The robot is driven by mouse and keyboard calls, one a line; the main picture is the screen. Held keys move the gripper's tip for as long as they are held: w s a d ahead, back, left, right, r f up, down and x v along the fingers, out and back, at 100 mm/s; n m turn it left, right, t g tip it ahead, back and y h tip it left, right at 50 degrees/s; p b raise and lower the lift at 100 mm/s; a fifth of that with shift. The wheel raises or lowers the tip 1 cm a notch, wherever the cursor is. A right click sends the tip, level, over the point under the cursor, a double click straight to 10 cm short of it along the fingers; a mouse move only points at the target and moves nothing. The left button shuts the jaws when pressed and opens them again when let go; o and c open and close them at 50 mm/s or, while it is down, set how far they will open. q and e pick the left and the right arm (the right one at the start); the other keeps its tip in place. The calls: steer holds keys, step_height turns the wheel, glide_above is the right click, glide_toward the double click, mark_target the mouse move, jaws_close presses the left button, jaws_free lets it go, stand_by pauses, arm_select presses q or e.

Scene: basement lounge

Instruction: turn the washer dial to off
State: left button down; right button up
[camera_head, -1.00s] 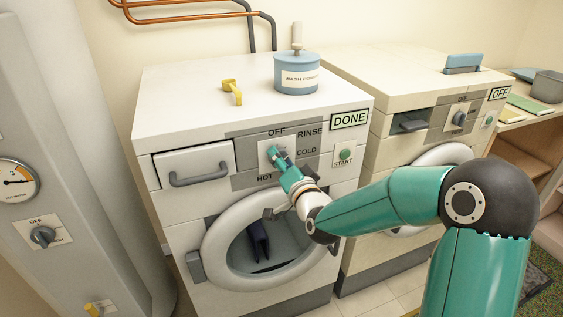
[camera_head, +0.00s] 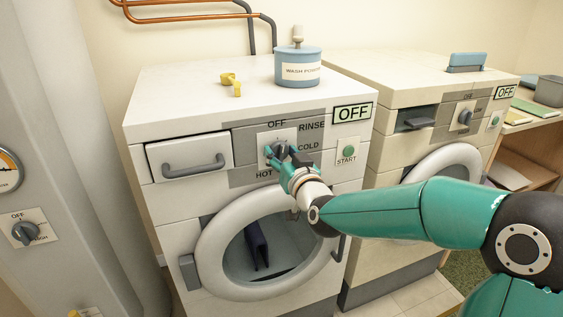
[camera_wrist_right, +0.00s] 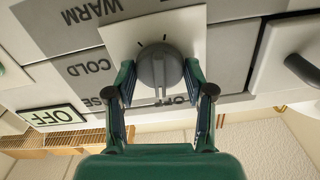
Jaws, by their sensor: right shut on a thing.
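The washer dial (camera_head: 275,151) is a round grey knob on a white plate on the front panel of the left machine. Labels OFF, RINSE, COLD and HOT surround it. My right gripper (camera_head: 282,157) is shut on the dial, partly covering it in the head view. In the right wrist view the fingers (camera_wrist_right: 160,82) flank the dial (camera_wrist_right: 158,65), and its ridge points toward the partly hidden OFF label. The washer's display (camera_head: 352,113) reads OFF, as the wrist view also shows (camera_wrist_right: 50,118). My left gripper is out of view.
A blue wash powder tub (camera_head: 297,69) and a yellow object (camera_head: 232,83) stand on the washer top. A START button (camera_head: 348,152) is right of the dial and a drawer handle (camera_head: 192,168) left. A second machine (camera_head: 420,95) stands at right.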

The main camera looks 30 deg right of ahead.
steer(key=shift+n, duration=0.9)
steer(key=o, duration=1.1)
steer(key=shift+o, duration=0.2)
steer(key=v, duration=1.2)
steer(key=shift+f, duration=0.2)
